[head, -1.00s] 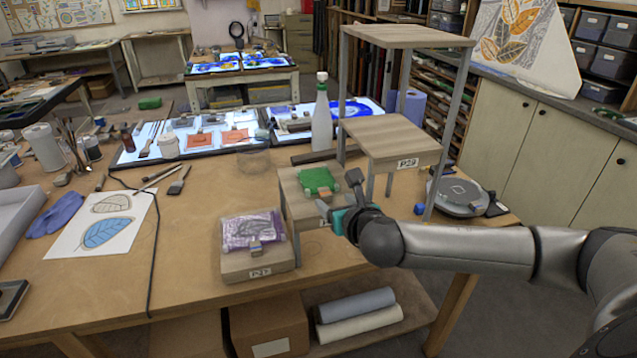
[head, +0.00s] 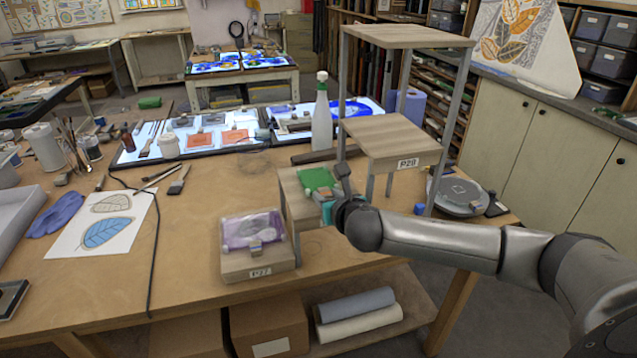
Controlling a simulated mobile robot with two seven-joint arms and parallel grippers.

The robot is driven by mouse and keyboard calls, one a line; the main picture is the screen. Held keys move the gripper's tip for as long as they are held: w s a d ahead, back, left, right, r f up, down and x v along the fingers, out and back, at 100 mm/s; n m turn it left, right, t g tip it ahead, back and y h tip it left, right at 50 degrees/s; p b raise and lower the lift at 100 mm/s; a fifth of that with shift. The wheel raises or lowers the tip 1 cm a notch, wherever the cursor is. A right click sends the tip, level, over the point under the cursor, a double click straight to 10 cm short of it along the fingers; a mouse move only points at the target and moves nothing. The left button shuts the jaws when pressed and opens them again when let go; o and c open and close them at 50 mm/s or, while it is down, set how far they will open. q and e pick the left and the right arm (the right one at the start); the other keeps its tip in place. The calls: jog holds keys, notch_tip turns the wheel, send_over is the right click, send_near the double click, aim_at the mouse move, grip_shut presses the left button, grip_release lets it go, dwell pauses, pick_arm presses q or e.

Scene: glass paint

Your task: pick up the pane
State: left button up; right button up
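A green pane (head: 316,180) lies on the low wooden step of the stand, left of my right gripper. My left gripper is not in view.
The stand's higher shelves (head: 398,138) rise just behind and right of my gripper. A white spray bottle (head: 322,115) stands behind the step. Lit panels (head: 190,137) hold orange pieces. A round grey device (head: 458,195) sits at right.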

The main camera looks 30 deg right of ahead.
grip_shut()
jog(key=shift+r, duration=0.1)
dwell(0.4)
notch_tip(320, 180, up, 20)
jog(key=p, duration=0.3)
